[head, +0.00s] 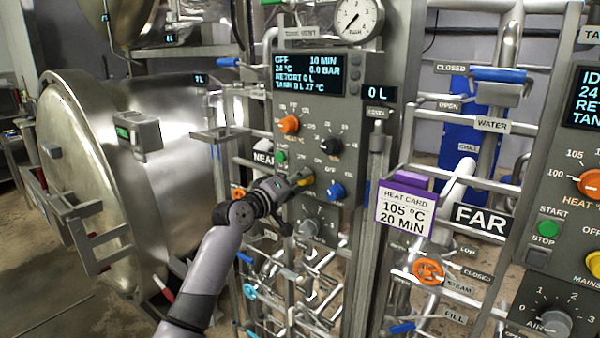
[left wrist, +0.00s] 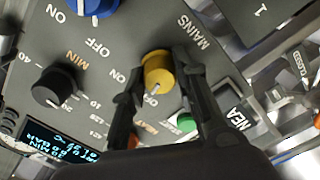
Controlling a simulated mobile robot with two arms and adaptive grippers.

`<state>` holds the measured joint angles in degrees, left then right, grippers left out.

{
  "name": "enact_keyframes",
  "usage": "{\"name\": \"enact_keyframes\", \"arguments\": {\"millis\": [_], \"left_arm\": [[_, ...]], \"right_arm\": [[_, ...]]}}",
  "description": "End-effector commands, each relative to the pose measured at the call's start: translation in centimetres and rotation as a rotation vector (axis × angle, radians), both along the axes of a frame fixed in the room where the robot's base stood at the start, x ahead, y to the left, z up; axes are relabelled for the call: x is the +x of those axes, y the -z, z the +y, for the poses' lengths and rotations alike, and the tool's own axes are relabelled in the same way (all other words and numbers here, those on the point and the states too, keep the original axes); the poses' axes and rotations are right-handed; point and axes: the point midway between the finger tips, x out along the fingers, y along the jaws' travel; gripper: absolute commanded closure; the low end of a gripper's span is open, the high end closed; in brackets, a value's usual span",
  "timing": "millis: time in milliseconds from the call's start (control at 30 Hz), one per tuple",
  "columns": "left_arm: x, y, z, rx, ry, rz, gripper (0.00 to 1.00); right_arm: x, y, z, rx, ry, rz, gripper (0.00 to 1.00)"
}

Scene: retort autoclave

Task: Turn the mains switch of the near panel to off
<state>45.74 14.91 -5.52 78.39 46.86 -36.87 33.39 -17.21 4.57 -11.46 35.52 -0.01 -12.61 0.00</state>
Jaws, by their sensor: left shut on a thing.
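The near panel (head: 318,100) stands in the middle of the head view, with a NEAR label (head: 263,157) at its left edge. Its yellow mains switch (left wrist: 158,72) sits beside the word MAINS in the left wrist view; only a little of it (head: 307,181) shows in the head view. My left gripper (left wrist: 157,80) is shut on this switch, one finger on each side. A pale pointer mark shows on the switch, close to the fingers. The word ON stands near one finger; I cannot tell which position the mark points to. My right gripper is not in view.
Near the switch are a blue knob (head: 336,191), a black knob (head: 330,147), an orange knob (head: 289,124) and a green button (left wrist: 186,122). The display (head: 309,73) reads OFF. A purple heat card holder (head: 404,184) and the far panel (head: 560,190) stand right. The steel retort (head: 130,150) stands left.

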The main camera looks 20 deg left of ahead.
Motion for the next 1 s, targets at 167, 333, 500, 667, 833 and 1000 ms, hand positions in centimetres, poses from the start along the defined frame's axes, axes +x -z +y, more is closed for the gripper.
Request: {"name": "enact_keyframes", "arguments": {"millis": [167,333,500,667,833,1000], "left_arm": [[0.0,-0.3,0.0,-0.125,-0.001,0.045,1.0],[0.0,-0.3,0.0,-0.213,-0.001,0.075,1.0],[0.0,-0.2,0.1,-0.266,-0.001,0.094,1.0],[0.0,-0.1,0.1,-0.29,-0.002,0.103,1.0],[0.0,-0.1,0.1,-0.298,-0.002,0.106,1.0],[0.0,0.0,0.1,-0.298,-0.002,0.105,1.0]], "right_arm": [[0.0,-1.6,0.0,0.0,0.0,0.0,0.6],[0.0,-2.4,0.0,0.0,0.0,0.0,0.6],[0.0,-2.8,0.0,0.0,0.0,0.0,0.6],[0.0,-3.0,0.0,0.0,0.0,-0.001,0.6],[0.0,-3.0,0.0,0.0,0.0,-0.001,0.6],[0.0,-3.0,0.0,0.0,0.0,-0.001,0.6]]}}
